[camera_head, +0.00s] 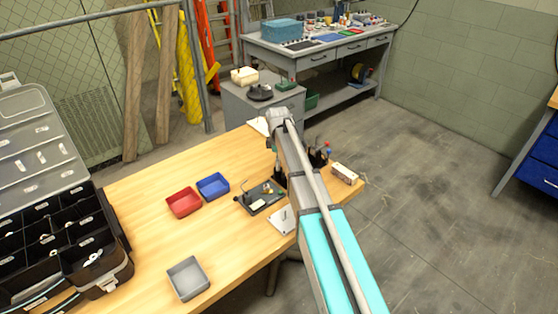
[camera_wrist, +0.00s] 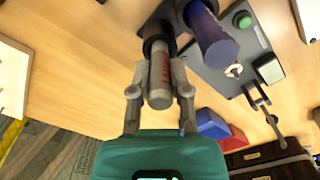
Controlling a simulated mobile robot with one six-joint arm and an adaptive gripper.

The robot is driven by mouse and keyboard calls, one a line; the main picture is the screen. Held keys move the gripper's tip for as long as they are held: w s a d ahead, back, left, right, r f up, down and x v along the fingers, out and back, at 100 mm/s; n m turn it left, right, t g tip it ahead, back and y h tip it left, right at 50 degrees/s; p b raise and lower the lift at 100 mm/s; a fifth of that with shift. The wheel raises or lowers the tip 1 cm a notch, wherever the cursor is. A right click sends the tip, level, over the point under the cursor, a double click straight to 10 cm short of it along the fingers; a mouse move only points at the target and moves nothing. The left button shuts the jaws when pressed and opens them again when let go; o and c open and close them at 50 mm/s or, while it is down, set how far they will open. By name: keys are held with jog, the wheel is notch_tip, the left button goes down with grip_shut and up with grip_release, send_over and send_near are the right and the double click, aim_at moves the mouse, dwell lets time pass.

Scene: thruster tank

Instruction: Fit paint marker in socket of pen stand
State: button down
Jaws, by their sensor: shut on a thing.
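In the wrist view, my gripper (camera_wrist: 159,92) is shut on the paint marker (camera_wrist: 160,75), a grey cylinder with red lettering held between the two fingers. The marker's far end meets a black cylindrical part (camera_wrist: 157,32). I cannot tell whether this is a socket of the pen stand or the marker's own dark end. A thick blue cylinder (camera_wrist: 212,38) stands close to the right of the marker, by a dark mount. In the head view my arm hides most of the gripper and the marker. A dark holder with coloured pens (camera_head: 322,154) shows right of the arm.
A dark fixture board (camera_head: 264,203) lies on the wooden table; its green button (camera_wrist: 243,20) and lever (camera_wrist: 262,100) show in the wrist view. Red (camera_head: 184,202), blue (camera_head: 213,186) and grey (camera_head: 188,277) bins stand left. A small white box (camera_head: 344,173) is near the right edge.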

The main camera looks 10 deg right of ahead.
jog(key=shift+f, duration=0.2)
dwell(0.4)
jog(key=c, duration=0.5)
grip_release()
jog(key=shift+s+r+p, duration=0.1)
jog(key=shift+r+p, duration=1.7)
jog(key=shift+r, duration=0.25)
jog(key=shift+r, duration=0.1)
